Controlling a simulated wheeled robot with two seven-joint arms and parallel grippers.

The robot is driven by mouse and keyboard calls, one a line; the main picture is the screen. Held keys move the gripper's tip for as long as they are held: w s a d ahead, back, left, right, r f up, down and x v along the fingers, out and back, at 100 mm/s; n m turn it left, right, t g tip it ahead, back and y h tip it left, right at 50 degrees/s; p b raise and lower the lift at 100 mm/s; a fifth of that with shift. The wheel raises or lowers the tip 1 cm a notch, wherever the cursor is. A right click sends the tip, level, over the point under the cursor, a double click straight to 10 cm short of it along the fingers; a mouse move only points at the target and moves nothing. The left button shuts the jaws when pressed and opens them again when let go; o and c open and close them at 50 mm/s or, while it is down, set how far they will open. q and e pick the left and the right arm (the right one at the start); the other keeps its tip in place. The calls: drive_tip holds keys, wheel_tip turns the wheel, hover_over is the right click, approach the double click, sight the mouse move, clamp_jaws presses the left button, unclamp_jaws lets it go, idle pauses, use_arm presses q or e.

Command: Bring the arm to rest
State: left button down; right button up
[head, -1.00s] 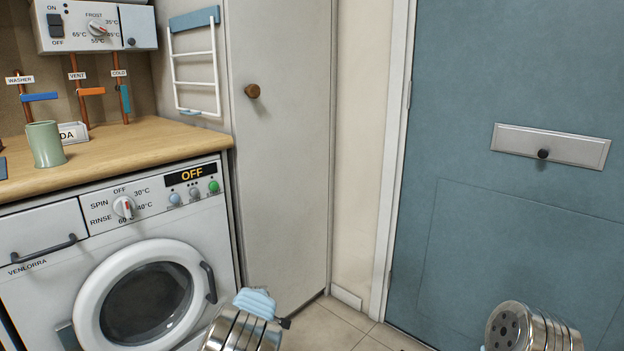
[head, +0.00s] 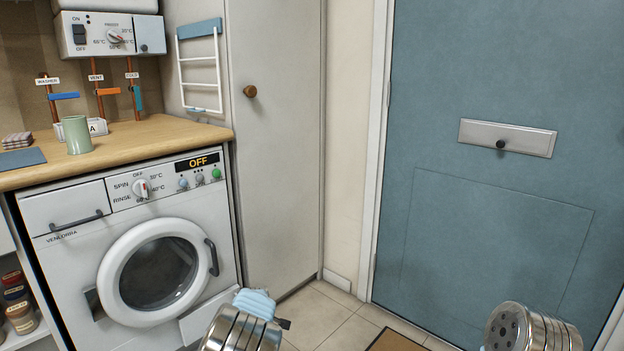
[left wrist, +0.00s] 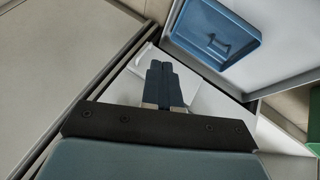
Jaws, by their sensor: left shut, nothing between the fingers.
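My left gripper (left wrist: 165,88) shows in the left wrist view with its two dark fingers together and nothing between them. A pale panel lies beyond the fingertips; I cannot tell whether they touch it. In the head view my left arm (head: 240,330) comes in at the bottom middle, in front of the washing machine (head: 75,270) and the tall cupboard (head: 275,180). My right arm (head: 530,328) shows at the bottom right as a metal cylinder; its gripper is out of view.
The washer's round door (head: 155,275) looks closed and its display reads OFF. A green mug (head: 76,135) stands on the wooden worktop (head: 140,142). A blue door (head: 480,80) is at the right. A brown mat (head: 398,342) lies on the tiled floor. A blue tray-like thing (left wrist: 212,35) shows in the wrist view.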

use_arm(q)
drive_tip(key=s+a+f+m+g+h+b, duration=0.1)
drive_tip(key=s+a+f+m+g+b, duration=0.15)
drive_tip(key=s+f, duration=0.9)
drive_tip(key=s+a+f+m+g+b, duration=0.1)
drive_tip(key=s+a+f+g+b, duration=0.15)
drive_tip(key=s+f, duration=0.85)
drive_tip(key=s+d+f+m+h+b, duration=0.1)
drive_tip(key=s+d+m+b, duration=0.15)
drive_tip(key=s, duration=0.35)
drive_tip(key=s+d+f+m+g+h+b, duration=0.1)
drive_tip(key=s+d+f+h, duration=0.15)
drive_tip(key=s, duration=0.45)
drive_tip(key=s+d+m+h+b, duration=0.1)
drive_tip(key=s+d+m+b, duration=0.1)
drive_tip(key=s+d, duration=0.3)
use_arm(e)
wheel_tip(320, 180, down, 10)
use_arm(q)
wheel_tip(320, 180, up, 12)
drive_tip(key=s+m+p, duration=0.1)
drive_tip(key=s+p, duration=0.1)
drive_tip(key=p, duration=1.1)
drive_tip(key=shift+s+r, duration=0.15)
use_arm(e)
wheel_tip(320, 180, up, 12)
drive_tip(key=shift+s+a+r, duration=0.15)
drive_tip(key=shift+s+a, duration=0.2)
